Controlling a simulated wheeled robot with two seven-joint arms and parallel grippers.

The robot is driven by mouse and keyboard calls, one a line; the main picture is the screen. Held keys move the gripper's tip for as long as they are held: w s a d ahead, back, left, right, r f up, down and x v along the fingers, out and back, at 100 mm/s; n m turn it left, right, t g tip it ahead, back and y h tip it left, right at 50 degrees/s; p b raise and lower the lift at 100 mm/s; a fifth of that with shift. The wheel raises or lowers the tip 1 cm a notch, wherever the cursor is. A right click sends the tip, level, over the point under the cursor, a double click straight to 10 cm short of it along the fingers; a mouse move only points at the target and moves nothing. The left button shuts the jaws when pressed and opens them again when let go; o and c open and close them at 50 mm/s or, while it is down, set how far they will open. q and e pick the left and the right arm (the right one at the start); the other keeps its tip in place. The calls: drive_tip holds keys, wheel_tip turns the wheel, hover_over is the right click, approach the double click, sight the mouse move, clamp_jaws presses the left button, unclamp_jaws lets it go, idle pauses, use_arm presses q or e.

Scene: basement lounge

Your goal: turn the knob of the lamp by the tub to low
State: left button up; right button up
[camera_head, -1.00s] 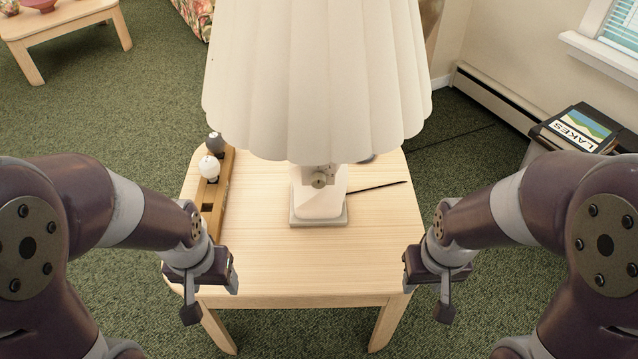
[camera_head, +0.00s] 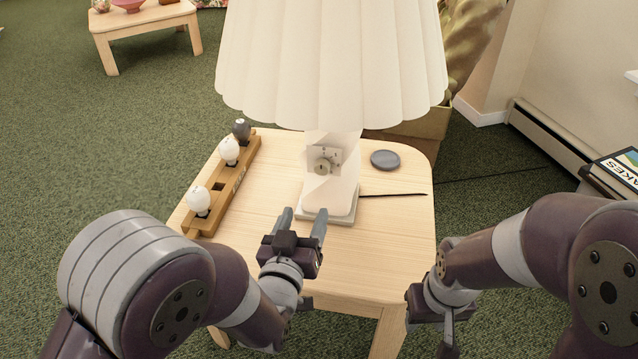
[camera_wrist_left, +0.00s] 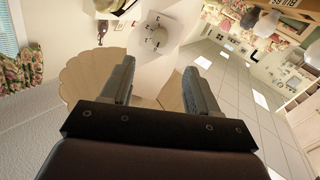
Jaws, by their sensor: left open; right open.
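A lamp with a white pleated shade (camera_head: 330,60) and a white base (camera_head: 330,195) stands upright on a light wooden table (camera_head: 380,245). Its round metal knob (camera_head: 323,167) sits on a plate on the front of the base; the setting is too small to read. The knob also shows in the left wrist view (camera_wrist_left: 158,37), beyond the fingertips. My left gripper (camera_head: 304,213) is open and empty, in front of the base and below the knob, apart from it. My right gripper (camera_head: 430,312) is at the table's front right corner, its fingers hard to make out. I cannot identify a tub.
A wooden holder (camera_head: 243,183) with white bulbs (camera_head: 199,200) and a dark one (camera_head: 241,129) lies along the table's left side. A grey disc (camera_head: 385,159) and a thin dark stick (camera_head: 395,195) lie right of the lamp. The tabletop's front right is clear.

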sight(321, 171)
use_arm(q)
drive_tip(key=b+x, duration=0.3)
drive_tip(key=x, duration=0.9)
drive_tip(key=shift+a+r, duration=0.15)
drive_tip(key=shift+a, duration=0.05)
drive_tip(key=shift+w+d+r, duration=0.1)
drive_tip(key=shift+w+r, duration=0.05)
drive_tip(key=shift+w, duration=0.25)
drive_tip(key=c, duration=1)
